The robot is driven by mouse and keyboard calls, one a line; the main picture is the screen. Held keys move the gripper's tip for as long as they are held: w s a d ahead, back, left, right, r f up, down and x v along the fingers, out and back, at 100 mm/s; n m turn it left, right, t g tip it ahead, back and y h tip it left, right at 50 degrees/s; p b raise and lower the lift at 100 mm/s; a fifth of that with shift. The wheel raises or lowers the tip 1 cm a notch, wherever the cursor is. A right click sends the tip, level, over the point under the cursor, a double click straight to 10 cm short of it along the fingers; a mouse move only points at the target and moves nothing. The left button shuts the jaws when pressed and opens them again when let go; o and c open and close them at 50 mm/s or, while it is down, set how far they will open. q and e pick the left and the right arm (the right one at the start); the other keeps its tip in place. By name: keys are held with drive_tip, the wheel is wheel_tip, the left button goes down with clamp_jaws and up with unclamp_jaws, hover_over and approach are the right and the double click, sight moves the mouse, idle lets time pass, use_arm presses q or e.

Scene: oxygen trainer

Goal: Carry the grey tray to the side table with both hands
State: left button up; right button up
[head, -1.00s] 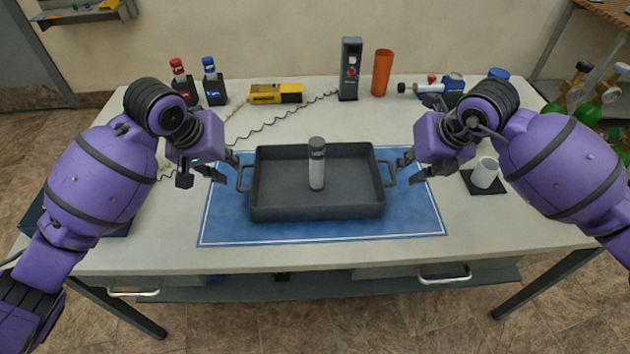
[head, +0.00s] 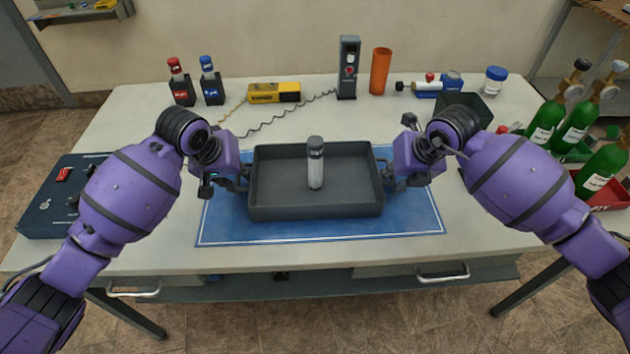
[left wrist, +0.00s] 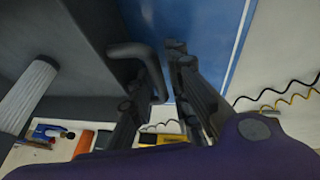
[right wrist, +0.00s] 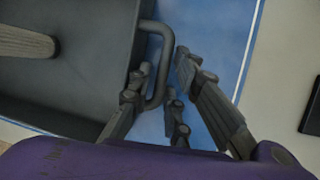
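The grey tray (head: 275,180) sits level on a blue mat (head: 320,229) in the middle of the workbench. A grey-capped clear bottle (head: 316,168) stands upright in it. My left gripper (head: 238,180) is at the tray's left handle. In the left wrist view its fingers are apart, with the left handle (left wrist: 152,68) between them. My right gripper (head: 393,180) is at the other end. In the right wrist view its fingers are apart, with the right handle (right wrist: 163,62) between them. I cannot identify the side table in these views.
Behind the tray stand red-capped and blue-capped bottles (head: 208,82), a yellow device (head: 274,92), a grey post unit (head: 348,68) and an orange cup (head: 380,71). A dark control box (head: 55,205) is at left. Green cylinders (head: 575,125) stand at right.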

use_arm(q)
clamp_jaws()
use_arm(e)
clamp_jaws()
use_arm(q)
drive_tip(key=shift+r, duration=0.15)
use_arm(e)
drive_tip(key=shift+r, duration=0.2)
